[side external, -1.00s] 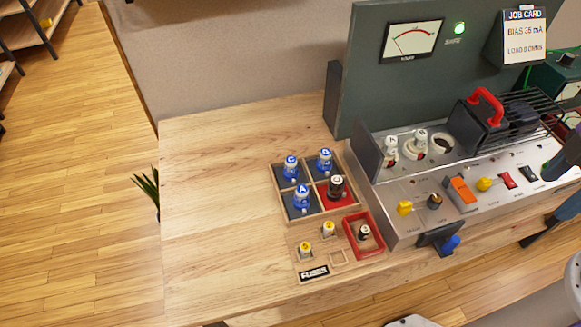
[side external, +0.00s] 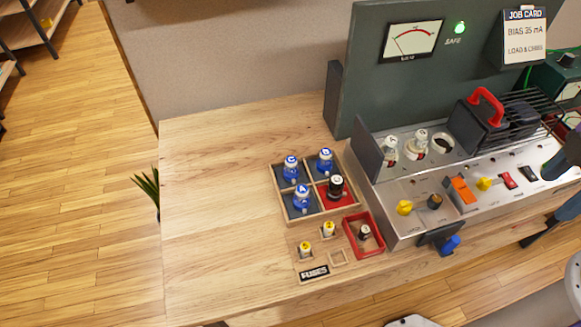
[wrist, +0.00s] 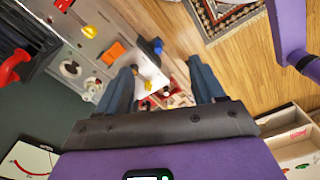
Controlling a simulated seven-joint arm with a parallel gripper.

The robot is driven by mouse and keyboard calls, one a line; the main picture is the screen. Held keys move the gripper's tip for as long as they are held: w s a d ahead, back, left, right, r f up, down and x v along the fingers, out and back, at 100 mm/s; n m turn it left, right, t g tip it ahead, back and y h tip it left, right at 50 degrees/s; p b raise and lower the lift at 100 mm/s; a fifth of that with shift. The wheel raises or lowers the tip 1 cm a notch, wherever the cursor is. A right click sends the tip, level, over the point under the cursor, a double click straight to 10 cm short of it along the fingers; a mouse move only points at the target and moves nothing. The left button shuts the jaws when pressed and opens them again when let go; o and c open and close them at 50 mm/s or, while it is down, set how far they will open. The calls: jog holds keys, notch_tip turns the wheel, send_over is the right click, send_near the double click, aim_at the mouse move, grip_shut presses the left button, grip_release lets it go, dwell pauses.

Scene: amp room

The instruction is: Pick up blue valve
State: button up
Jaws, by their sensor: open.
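Three blue valves with white-lettered tops stand upright in a divided wooden tray (side external: 312,219) in the side external view: one at back left (side external: 291,168), one at back right (side external: 325,161), one at front left (side external: 302,199). A black valve (side external: 336,187) stands in the tray's red compartment at front right. In the wrist view my gripper (wrist: 163,76) is open, its two dark fingers wide apart with nothing held between them. In the side external view dark fingers, apparently mine, show at the right edge, well right of the tray.
A metal amp chassis (side external: 400,232) with knobs, switches and sockets holding pale valves stands right of the tray. A tall green meter panel (side external: 430,85) rises behind. A fuse holder (side external: 314,272) and a red-rimmed box (side external: 373,252) lie in front. The table's left side is clear.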

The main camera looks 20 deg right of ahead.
jog(key=w+a+r+m, duration=0.2)
jog(key=w+a+m, duration=0.5)
jog(key=w+a, duration=0.35)
jog(key=m, duration=2.4)
send_over(291, 159)
notch_tip(291, 159, down, 10)
jog(key=f, duration=1)
jog(key=shift+d+f, duration=0.2)
jog(key=shift+f, duration=0.1)
jog(key=shift+a+f, duration=0.2)
jog(key=shift+f, duration=2.6)
jog(key=c, duration=1.1)
